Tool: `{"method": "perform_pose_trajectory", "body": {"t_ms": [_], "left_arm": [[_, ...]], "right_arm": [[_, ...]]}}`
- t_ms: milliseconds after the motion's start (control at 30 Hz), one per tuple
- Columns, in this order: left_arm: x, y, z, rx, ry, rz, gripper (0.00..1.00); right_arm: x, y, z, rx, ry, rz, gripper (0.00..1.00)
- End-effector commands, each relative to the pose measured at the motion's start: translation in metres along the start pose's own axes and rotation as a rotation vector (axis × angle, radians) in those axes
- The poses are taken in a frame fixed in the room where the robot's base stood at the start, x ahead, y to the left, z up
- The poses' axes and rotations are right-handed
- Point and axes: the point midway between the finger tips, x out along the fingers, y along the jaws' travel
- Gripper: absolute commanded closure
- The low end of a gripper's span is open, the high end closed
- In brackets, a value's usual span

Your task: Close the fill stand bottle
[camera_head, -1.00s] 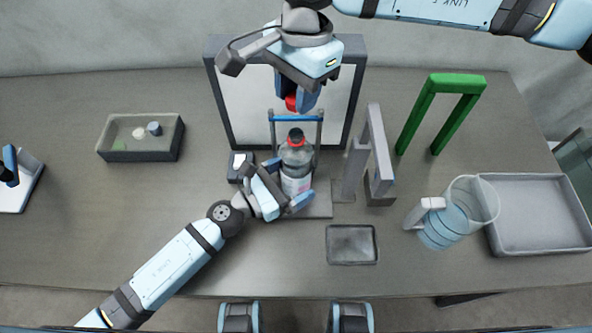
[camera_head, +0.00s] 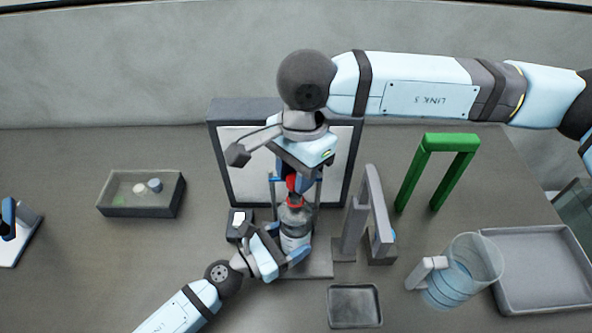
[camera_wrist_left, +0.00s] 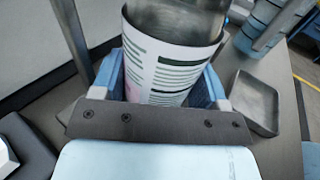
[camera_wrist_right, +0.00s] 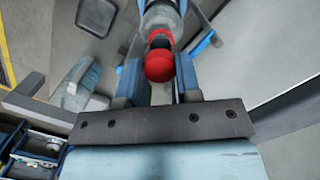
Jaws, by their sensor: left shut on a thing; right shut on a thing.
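The bottle (camera_head: 294,222) stands upright on the fill stand (camera_head: 318,268), with a red ring at its neck and a printed label. My left gripper (camera_head: 284,258) is shut on the bottle's lower body; the label also shows between its fingers in the left wrist view (camera_wrist_left: 170,72). My right gripper (camera_head: 296,184) points down from above and is shut on a red cap (camera_head: 292,182). The cap is just above the bottle's mouth; in the right wrist view the cap (camera_wrist_right: 159,66) partly covers the neck (camera_wrist_right: 160,37). I cannot tell whether they touch.
A white panel in a dark frame (camera_head: 240,172) stands behind. A grey arch (camera_head: 374,205) and a green arch (camera_head: 450,142) are to the right. A clear jug (camera_head: 470,262), a large tray (camera_head: 545,265), a small tray (camera_head: 354,306) and a parts box (camera_head: 125,208) surround the stand.

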Motion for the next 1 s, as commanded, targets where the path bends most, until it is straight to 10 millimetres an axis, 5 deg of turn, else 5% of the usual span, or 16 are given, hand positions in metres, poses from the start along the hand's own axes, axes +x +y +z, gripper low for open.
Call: {"method": "perform_pose_trajectory", "body": {"t_ms": [1000], "left_arm": [[0.0,0.0,0.0,0.0,0.0,0.0,0.75]], "right_arm": [[0.025,0.0,-0.003,-0.001,0.0,-0.001,0.9]]}}
